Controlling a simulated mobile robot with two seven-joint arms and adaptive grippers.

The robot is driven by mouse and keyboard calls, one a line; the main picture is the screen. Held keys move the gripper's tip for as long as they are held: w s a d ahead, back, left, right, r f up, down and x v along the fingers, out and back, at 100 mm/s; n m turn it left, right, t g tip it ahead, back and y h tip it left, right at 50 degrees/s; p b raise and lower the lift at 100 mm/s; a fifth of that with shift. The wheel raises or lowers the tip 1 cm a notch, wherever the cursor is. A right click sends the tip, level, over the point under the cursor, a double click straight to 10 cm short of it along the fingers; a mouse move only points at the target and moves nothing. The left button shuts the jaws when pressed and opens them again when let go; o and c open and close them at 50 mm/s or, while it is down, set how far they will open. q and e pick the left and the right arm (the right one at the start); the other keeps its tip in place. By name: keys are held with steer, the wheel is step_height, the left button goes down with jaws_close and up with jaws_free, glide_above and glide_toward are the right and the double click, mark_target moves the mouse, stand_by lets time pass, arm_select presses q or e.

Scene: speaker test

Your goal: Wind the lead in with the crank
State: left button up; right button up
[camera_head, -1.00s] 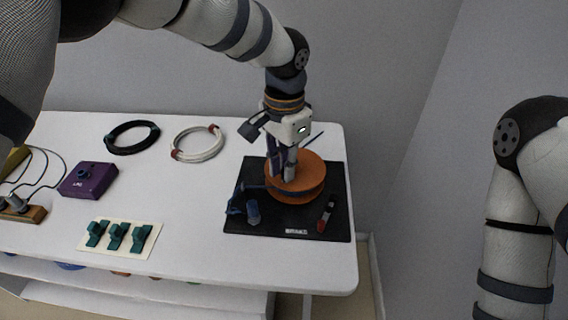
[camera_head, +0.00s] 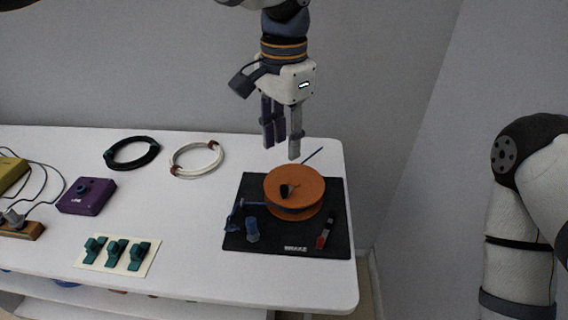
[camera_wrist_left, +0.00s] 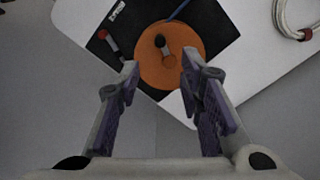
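An orange reel (camera_head: 300,188) lies flat on a black mat (camera_head: 322,246) at the right end of the white table. A black crank knob (camera_head: 286,191) stands on the reel's top. It also shows in the left wrist view (camera_wrist_left: 160,41) on the orange disc (camera_wrist_left: 158,72).
A red-and-black piece (camera_head: 325,232) and a blue piece (camera_head: 252,231) are on the mat. A white coil (camera_head: 196,159), a black coil (camera_head: 131,153), a purple box (camera_head: 87,196) and a card with teal clips (camera_head: 117,254) lie to the left. The table between is clear.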

arm_select(q)
steer(key=shift+r, duration=0.75)
